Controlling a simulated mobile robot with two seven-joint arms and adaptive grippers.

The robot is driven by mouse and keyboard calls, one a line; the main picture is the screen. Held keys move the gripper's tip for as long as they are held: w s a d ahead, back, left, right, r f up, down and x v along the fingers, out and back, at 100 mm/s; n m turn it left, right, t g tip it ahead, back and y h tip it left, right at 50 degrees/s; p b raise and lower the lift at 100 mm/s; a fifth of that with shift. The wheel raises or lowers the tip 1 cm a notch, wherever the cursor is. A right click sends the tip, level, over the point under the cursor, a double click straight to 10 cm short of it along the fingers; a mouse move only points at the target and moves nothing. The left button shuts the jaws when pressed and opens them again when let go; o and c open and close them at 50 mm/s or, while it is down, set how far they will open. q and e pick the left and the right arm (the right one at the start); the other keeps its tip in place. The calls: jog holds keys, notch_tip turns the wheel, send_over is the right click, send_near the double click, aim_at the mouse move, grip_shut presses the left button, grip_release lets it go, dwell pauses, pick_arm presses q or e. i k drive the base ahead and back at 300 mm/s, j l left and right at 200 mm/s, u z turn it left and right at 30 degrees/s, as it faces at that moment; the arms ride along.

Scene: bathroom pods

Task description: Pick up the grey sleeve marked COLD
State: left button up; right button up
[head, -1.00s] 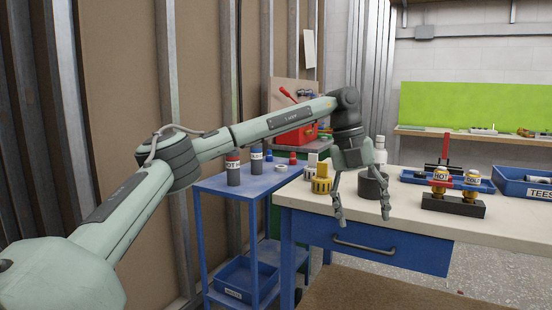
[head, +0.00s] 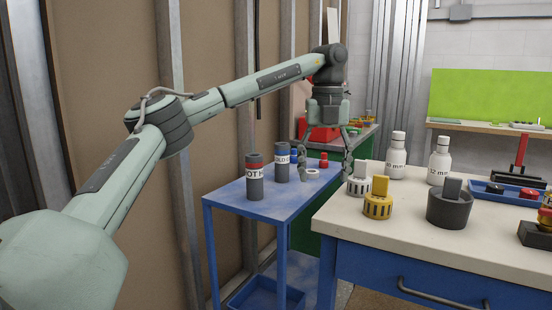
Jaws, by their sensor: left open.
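The grey sleeve marked COLD (head: 282,164) stands upright on the blue cart, with a blue band and a white label partly turned away. A second grey sleeve with a red band, marked HOT (head: 254,180), stands beside it, to the left and nearer. My left gripper (head: 326,168) hangs fingers down to the right of the COLD sleeve, near the right end of the cart. It is open, its fingers spread, with nothing held. It looks apart from the COLD sleeve. My right gripper is not in view.
The blue cart (head: 235,198) also carries a white ring (head: 313,174) and small red and blue caps near the fingers. The workbench (head: 400,226) at right holds yellow, white and dark fittings and two white bottles. The cart's front left is clear.

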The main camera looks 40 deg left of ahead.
aim_at(282, 150)
jog(key=i+j, duration=0.15)
jog(key=j, duration=0.2)
jog(key=i+j, duration=0.15)
jog(key=j, duration=0.2)
jog(key=i+j, duration=0.1)
jog(key=j, duration=0.25)
jog(key=i+j, duration=0.15)
jog(key=j, duration=0.2)
